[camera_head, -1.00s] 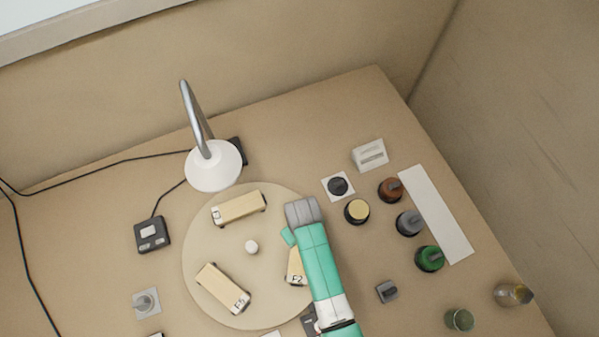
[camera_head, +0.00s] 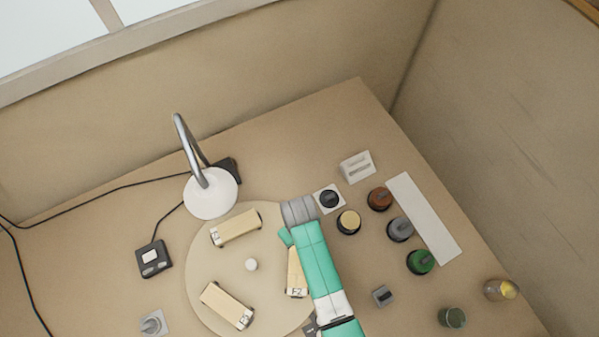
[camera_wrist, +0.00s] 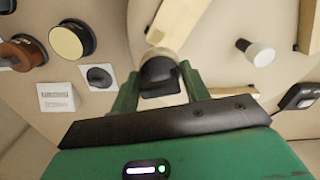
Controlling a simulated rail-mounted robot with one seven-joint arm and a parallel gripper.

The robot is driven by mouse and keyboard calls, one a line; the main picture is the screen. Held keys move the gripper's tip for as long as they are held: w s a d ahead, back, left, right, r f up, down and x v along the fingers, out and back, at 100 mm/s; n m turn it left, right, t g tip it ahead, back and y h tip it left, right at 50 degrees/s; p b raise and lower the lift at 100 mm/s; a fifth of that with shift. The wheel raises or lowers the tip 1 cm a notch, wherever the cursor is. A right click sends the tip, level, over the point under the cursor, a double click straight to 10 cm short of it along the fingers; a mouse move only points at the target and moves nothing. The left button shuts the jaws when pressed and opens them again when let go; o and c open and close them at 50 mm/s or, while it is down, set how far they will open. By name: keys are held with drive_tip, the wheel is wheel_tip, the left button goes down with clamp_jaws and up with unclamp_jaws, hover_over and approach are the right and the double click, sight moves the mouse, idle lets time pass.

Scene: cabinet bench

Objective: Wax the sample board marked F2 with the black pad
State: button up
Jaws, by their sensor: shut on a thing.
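The sample board marked F2 (camera_head: 296,270) lies on the right part of the round turntable (camera_head: 212,285), with its label at the near end. My arm covers part of its right side. My gripper (camera_wrist: 160,90) is shut on a grey and black piece (camera_wrist: 160,75) that looks like the black pad; it is partly hidden between the green fingers. In the wrist view a pale board (camera_wrist: 178,22) lies just beyond the held piece. I cannot tell whether they touch. In the head view my gripper (camera_head: 298,212) is over the turntable's back right edge, and its fingertips are hidden.
Two other boards (camera_head: 235,229) (camera_head: 227,306) and a white knob (camera_head: 251,264) are on the turntable. To the right stand a yellow-topped tin (camera_head: 348,222), brown (camera_head: 380,199), grey (camera_head: 400,229) and green (camera_head: 420,261) jars. A black round piece on a white card (camera_head: 330,198) sits close to my gripper.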

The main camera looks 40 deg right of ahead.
wheel_tip(320, 180, up, 2)
drive_tip(key=shift+r+p, duration=0.1)
drive_tip(key=shift+p, duration=0.65)
